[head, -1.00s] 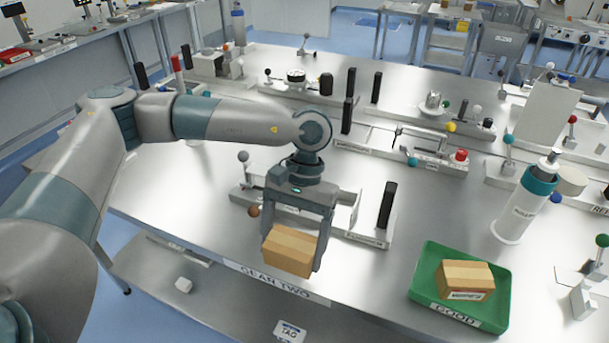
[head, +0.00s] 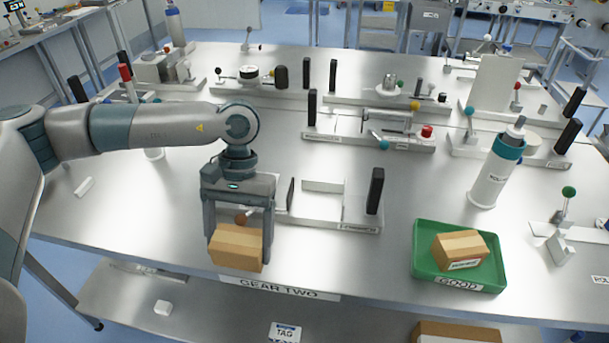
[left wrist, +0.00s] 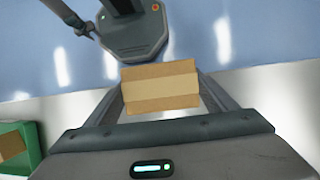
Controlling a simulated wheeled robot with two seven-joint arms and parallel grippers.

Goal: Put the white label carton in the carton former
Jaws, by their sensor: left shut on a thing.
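My left gripper (head: 237,258) points down and is shut on a brown carton (head: 237,247). In the head view it holds the carton near the table's front edge, above the GEAR TWO sign. The carton also shows between the fingers in the left wrist view (left wrist: 160,86); no white label shows on the faces I see. A low white fixture (head: 323,186) with upright walls and a black post, which looks like the carton former, stands behind and right of the carton. My gripper hides part of its left end. My right gripper is not in view.
A green GOOD tray (head: 420,264) at front right holds another brown carton (head: 460,249) with a white label. A white and teal cylinder (head: 493,178) stands behind it. Several levered fixtures line the back. The table between former and tray is clear.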

